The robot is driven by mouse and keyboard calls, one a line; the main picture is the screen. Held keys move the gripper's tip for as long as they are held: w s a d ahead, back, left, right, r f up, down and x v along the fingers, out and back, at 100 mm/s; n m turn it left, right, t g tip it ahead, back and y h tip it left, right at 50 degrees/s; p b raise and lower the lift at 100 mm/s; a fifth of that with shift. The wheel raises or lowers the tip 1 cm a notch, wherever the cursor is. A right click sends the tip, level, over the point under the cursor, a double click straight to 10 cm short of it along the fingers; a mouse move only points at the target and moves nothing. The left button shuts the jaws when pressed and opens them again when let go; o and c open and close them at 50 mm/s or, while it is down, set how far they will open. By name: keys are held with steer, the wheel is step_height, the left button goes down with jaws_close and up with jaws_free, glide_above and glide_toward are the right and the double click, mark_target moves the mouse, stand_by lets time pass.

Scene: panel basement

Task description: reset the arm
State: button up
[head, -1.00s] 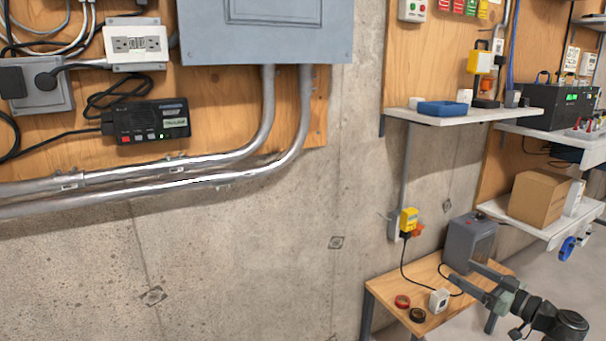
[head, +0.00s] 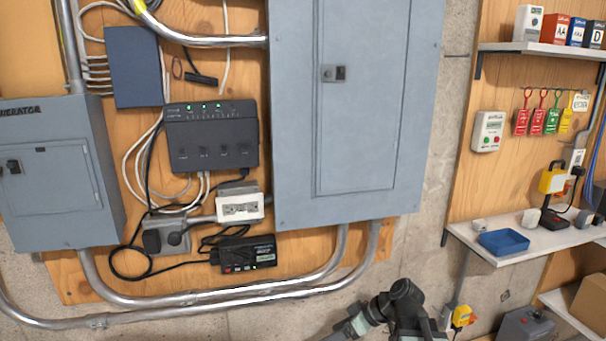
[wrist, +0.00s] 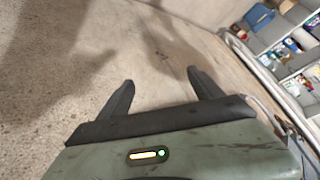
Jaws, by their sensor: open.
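My gripper (wrist: 160,78) is open in the wrist view. Its two dark fingers stand well apart with nothing between them. Beyond the fingers are a bare, stained concrete-like surface and shadows. In the head view part of my arm (head: 400,312) shows at the bottom edge, right of centre, below the large grey panel. The fingers cannot be made out there.
The large grey electrical panel (head: 355,110) and metal conduits (head: 200,298) are on the wall above and left of my arm. A shelf with a blue tray (head: 504,243) is to the right. Filled shelves (wrist: 285,45) show at the wrist view's upper right.

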steer(key=s+a+r+m+g+h+p, duration=0.2)
steer(key=s+h+p, duration=0.1)
steer(key=p, duration=0.1)
steer(key=s+d+f+m+h, duration=0.2)
steer(key=d+m+h, duration=0.3)
steer(key=d+m, duration=0.3)
steer(key=shift+s+d+f+h, duration=0.3)
steer(key=shift+d+f, duration=0.1)
steer(key=shift+d, duration=0.7)
